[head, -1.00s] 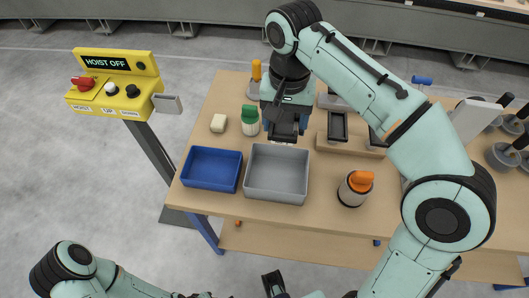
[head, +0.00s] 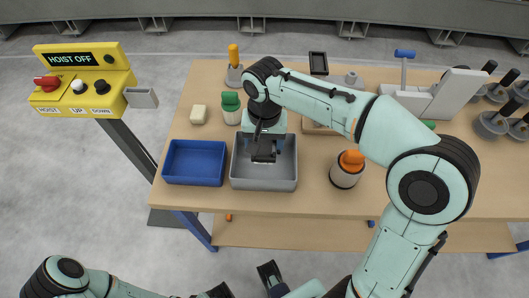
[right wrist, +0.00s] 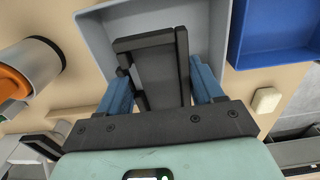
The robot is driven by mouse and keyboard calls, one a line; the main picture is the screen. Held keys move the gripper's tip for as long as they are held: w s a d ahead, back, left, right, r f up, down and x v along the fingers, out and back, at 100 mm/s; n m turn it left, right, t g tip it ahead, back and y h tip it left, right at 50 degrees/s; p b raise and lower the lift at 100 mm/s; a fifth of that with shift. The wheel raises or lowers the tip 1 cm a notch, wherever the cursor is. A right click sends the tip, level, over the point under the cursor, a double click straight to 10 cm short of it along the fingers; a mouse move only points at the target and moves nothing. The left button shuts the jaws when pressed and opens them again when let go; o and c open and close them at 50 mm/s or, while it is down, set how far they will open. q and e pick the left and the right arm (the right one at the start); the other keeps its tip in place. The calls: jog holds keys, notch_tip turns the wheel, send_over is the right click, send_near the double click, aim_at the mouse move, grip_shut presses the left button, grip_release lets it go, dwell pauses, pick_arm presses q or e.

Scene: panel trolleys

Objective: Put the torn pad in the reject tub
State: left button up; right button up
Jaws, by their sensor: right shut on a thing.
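My right gripper (head: 264,155) is over the grey tub (head: 264,184), pointing down. In the right wrist view, its blue fingers (right wrist: 160,85) are shut on a dark, rectangular pad (right wrist: 150,70) with a raised rim. The pad is above or inside the grey tub (right wrist: 97,38); I cannot tell whether it touches the floor. No tear is clear on it. A blue tub (head: 194,162) stands to the left of the grey one and looks empty.
An orange-topped canister (head: 347,169) stands right of the grey tub. Behind are a green-topped jar (head: 231,107), a pale block (head: 199,114) and another dark pad (head: 318,63). A yellow hoist control box (head: 80,80) stands at the left. The front table strip is clear.

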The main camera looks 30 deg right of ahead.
aim_at(265, 142)
jog(key=shift+f+b, duration=0.3)
jog(key=shift+f, duration=1.7)
jog(key=shift+f, duration=0.15)
jog(key=o, duration=1.2)
jog(key=shift+o, duration=0.2)
notch_tip(265, 142, up, 12)
jog(key=shift+r+p, duration=0.15)
jog(key=shift+p, duration=1.1)
